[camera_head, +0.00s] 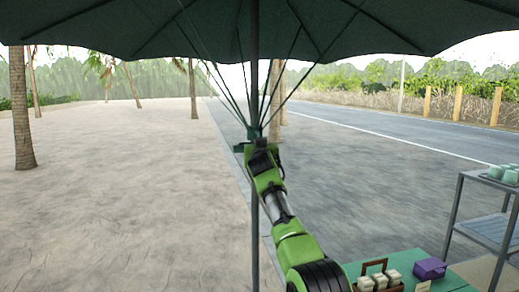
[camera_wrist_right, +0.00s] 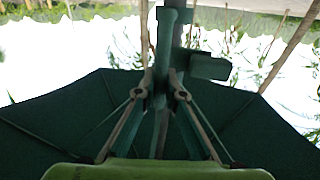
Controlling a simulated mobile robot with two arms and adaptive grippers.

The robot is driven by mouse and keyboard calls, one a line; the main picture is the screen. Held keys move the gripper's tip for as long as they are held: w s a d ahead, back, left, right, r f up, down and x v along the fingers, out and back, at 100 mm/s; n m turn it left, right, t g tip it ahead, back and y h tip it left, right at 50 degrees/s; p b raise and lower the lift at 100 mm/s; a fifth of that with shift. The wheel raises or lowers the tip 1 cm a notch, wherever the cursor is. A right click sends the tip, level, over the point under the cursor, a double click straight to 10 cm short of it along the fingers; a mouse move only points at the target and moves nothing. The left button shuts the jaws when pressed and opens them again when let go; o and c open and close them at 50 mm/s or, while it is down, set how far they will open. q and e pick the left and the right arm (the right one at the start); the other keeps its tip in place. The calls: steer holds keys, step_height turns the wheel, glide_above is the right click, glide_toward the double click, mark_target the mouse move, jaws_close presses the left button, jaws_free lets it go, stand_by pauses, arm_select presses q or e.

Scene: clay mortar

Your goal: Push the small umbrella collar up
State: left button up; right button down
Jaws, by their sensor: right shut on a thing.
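The open dark green umbrella (camera_head: 330,28) spans the top of the head view, with its pole (camera_head: 255,75) running down the middle. Thin struts fan down to the small green collar (camera_head: 253,132) on the pole. My right gripper (camera_head: 259,142) is at the collar, shut on it; its fingers partly cover it. In the right wrist view, the collar (camera_wrist_right: 165,65) and pole stand between struts, with the dark canopy (camera_wrist_right: 50,120) behind. How the fingers wrap the collar is partly hidden. My left gripper is not in view.
A green table (camera_head: 445,280) at the lower right holds a wooden carrier (camera_head: 377,272) with pale items and a purple box (camera_head: 430,268). A metal cart (camera_head: 488,225) with green cups stands farther right. Sand lies left of the pole.

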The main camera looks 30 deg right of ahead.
steer(key=shift+f, duration=0.2)
steer(key=c, duration=2.1)
jaws_free()
steer(key=v, duration=1.2)
steer(key=shift+f, duration=0.1)
